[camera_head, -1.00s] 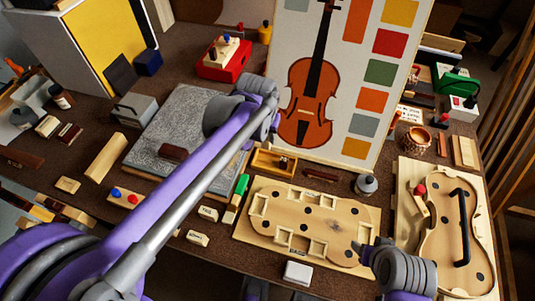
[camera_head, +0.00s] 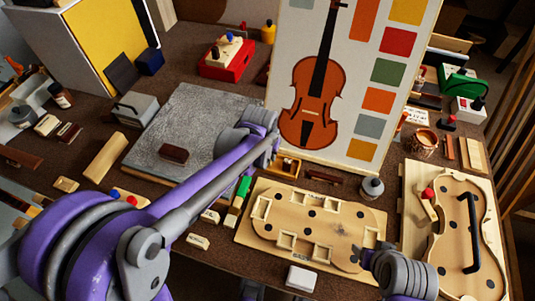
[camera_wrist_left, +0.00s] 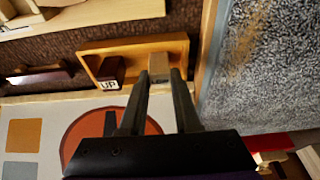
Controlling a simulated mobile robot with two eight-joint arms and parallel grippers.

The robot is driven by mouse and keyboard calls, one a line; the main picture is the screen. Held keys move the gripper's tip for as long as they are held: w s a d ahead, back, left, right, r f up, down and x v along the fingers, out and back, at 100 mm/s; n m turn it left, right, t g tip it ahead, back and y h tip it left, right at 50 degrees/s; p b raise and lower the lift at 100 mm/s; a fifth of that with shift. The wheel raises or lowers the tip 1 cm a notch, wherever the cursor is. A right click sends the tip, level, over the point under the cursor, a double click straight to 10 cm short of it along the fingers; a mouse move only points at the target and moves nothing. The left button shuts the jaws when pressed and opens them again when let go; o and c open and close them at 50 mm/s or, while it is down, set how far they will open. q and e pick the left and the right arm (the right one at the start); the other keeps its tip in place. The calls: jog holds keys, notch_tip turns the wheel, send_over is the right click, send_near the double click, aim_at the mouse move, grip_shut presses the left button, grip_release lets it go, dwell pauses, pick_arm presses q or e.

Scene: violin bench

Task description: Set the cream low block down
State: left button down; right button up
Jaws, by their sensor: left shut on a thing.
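The cream low block (camera_wrist_left: 159,67) shows between the fingers of my left gripper (camera_wrist_left: 160,76) in the left wrist view, with part of its lettering visible. My left gripper is shut on it. The block is at one end of a small wooden tray (camera_wrist_left: 120,47); whether it touches the tray floor I cannot tell. A dark block marked UP (camera_wrist_left: 110,73) is at the tray's other end. In the head view the tray (camera_head: 293,164) is partly covered by my left wrist, and the cream block is hidden. My right gripper (camera_head: 361,250) is over the right end of the wooden template board; its fingers are unclear.
The template board (camera_head: 262,237) with several pockets lies in front of the tray. The violin panel (camera_head: 290,45) stands just behind it. The grey stone slab (camera_head: 185,125) is to the left. A dark bar (camera_head: 323,177) and a grey bottle (camera_head: 371,187) are to the right.

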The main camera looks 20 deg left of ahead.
pick_arm(q)
jog(key=shift+f, duration=0.1)
pick_arm(e)
jog(key=shift+f, duration=0.1)
pick_arm(q)
jog(key=c, duration=0.6)
grip_release()
